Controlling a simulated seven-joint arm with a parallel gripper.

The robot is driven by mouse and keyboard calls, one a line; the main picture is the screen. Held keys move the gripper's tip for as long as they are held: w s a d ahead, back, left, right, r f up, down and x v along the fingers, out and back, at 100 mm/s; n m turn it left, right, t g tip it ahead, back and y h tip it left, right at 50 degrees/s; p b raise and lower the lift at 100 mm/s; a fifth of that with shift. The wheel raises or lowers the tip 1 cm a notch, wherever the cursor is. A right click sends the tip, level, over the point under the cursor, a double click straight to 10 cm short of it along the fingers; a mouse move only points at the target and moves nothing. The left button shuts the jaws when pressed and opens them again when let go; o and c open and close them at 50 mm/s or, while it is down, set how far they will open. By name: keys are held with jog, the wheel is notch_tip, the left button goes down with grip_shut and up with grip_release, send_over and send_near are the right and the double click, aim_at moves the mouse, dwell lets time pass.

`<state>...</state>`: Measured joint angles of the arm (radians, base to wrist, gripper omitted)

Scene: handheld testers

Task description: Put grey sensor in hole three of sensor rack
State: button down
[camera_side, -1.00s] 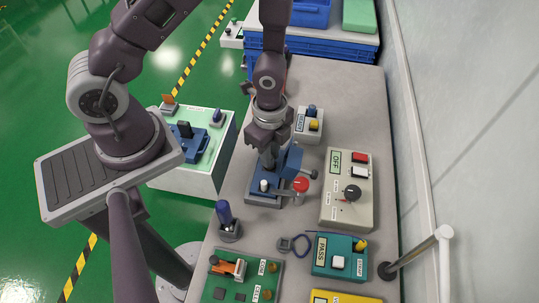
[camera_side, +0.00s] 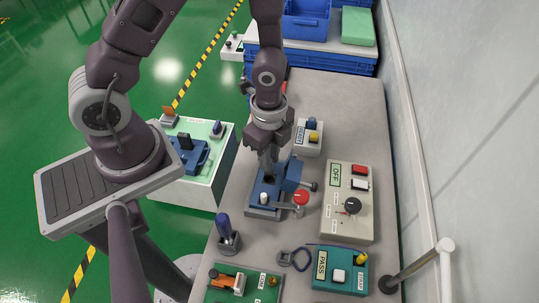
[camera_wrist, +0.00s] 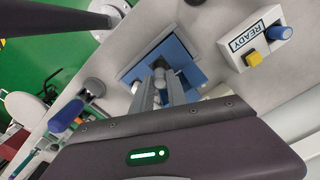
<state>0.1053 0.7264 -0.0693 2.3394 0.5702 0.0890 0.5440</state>
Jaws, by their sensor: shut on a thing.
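My gripper (camera_side: 268,172) points down over a blue fixture (camera_side: 250,203) with a red knob and a side lever. It is shut on a grey thing, probably the grey sensor, mostly hidden between the fingers. In the wrist view the fingertips (camera_wrist: 162,80) are over the blue fixture (camera_wrist: 185,56), with pale round shapes at their ends. I cannot tell whether the held thing touches the fixture. A white-topped peg (camera_side: 264,198) stands at the fixture's near side. No sensor rack with numbered holes can be made out clearly.
Right of the fixture is a beige OFF panel (camera_side: 335,224); behind it is a READY box (camera_side: 301,145), also in the wrist view (camera_wrist: 238,45). Nearer are a blue-handled thing (camera_side: 224,228), a teal PASS box (camera_side: 321,281) and a green board (camera_side: 222,290).

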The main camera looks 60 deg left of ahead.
notch_tip(320, 180, up, 9)
jog(key=shift+f, duration=0.15)
jog(key=w+a+n, duration=0.9)
jog(key=w+a, duration=0.4)
jog(key=a, duration=0.3)
jog(key=w+a+n, duration=0.9)
jog(key=w+a, duration=0.3)
jog(key=a, duration=0.4)
notch_tip(320, 180, down, 15)
jog(key=shift+w+d, duration=0.15)
jog(key=c, duration=1.3)
grip_release()
jog(key=shift+f, duration=0.1)
